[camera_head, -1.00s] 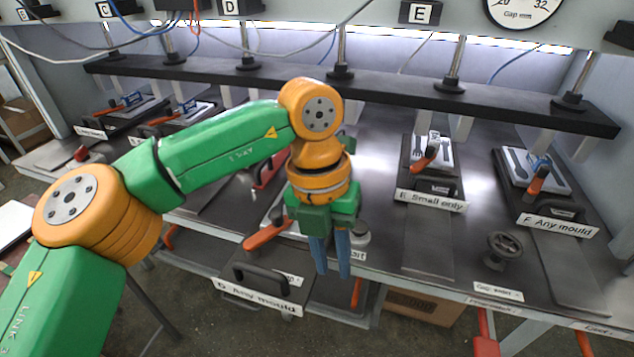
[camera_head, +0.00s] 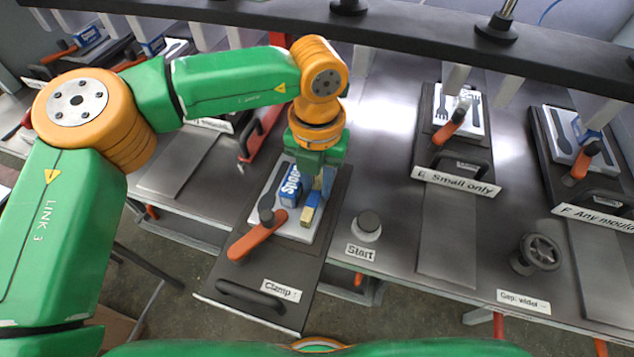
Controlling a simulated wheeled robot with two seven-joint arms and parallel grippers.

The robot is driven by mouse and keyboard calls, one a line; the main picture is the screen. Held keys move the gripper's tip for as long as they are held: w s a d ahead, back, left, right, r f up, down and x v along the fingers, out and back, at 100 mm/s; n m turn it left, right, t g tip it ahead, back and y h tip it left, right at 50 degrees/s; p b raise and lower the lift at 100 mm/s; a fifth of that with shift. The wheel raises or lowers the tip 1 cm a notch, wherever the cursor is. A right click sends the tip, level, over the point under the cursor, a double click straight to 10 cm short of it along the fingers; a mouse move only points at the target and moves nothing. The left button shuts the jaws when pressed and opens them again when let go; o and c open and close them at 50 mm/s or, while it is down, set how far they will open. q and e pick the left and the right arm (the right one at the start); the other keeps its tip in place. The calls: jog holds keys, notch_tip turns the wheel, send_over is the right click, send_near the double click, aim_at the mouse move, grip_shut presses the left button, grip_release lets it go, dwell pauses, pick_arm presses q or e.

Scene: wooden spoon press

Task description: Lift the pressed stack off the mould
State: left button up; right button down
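A white mould (camera_head: 269,205) lies on a dark pulled-out slide (camera_head: 235,272) in the middle of the camera_head view. A blue block marked "Spoon" (camera_head: 290,188) stands on the mould. Beside it is a small tan and blue piece (camera_head: 309,211), possibly the pressed stack; I cannot tell for sure. My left gripper (camera_head: 322,187) points down over the mould's right side, close by that piece. Its fingers are partly hidden, and I cannot tell whether they touch the piece or how far apart they are. My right gripper is not in view.
An orange clamp handle (camera_head: 257,236) lies across the mould's near end. A Start button (camera_head: 368,224) stands to the right. Stations marked "E Small only" (camera_head: 456,182) and "F Any mould" (camera_head: 596,218) are farther right, with a handwheel (camera_head: 540,252) between them. A dark beam (camera_head: 420,58) crosses above.

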pick_arm(q)
jog(key=shift+w+f, duration=0.2)
jog(key=shift+f, duration=0.05)
jog(key=shift+s+r, duration=0.1)
jog(key=shift+s, duration=0.05)
grip_shut()
